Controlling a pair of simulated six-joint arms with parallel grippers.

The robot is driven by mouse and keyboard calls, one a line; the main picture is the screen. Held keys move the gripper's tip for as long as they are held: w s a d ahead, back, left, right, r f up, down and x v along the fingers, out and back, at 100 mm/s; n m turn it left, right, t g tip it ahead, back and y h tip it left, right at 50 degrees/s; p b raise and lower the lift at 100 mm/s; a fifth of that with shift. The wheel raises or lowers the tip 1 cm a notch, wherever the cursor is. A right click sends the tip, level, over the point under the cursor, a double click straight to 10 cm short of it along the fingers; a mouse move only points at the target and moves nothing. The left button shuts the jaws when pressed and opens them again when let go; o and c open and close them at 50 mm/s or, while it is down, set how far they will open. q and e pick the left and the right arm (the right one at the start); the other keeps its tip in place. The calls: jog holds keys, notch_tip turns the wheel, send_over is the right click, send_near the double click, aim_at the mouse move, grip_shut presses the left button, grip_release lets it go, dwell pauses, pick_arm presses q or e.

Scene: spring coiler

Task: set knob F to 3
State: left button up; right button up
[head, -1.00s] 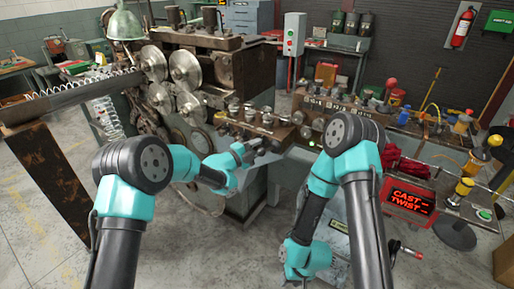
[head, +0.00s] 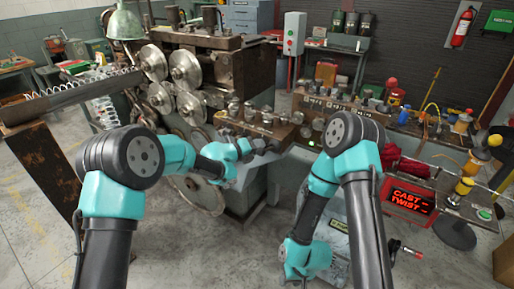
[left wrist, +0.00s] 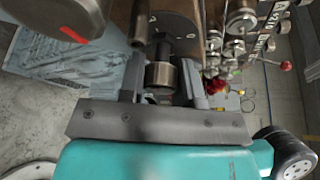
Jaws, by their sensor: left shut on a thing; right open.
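My left gripper (head: 262,152) is at the front of the rusty block of knobs (head: 268,129) on the coiling machine. In the left wrist view, the left gripper (left wrist: 161,88) is shut on a dark metal cylindrical knob (left wrist: 162,73), which sits between its fingers. I cannot read a letter or a scale on this knob, so its setting does not show. Several other metal knobs (left wrist: 240,20) stand beside it. My right gripper (head: 291,276) hangs low and open over the floor, away from the knobs.
A labelled bench with more knobs (head: 340,106) stands to the right of the block. The coiler's round metal rollers (head: 186,70) are behind my left arm. Bare floor (head: 215,255) lies between my arms.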

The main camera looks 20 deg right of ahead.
pick_arm(q)
jog(key=shift+m, duration=0.3)
jog(key=o, duration=0.6)
jog(key=v, duration=1.7)
jog(key=shift+s+a+r, duration=0.15)
jog(key=shift+r, duration=0.1)
jog(key=shift+f, duration=0.1)
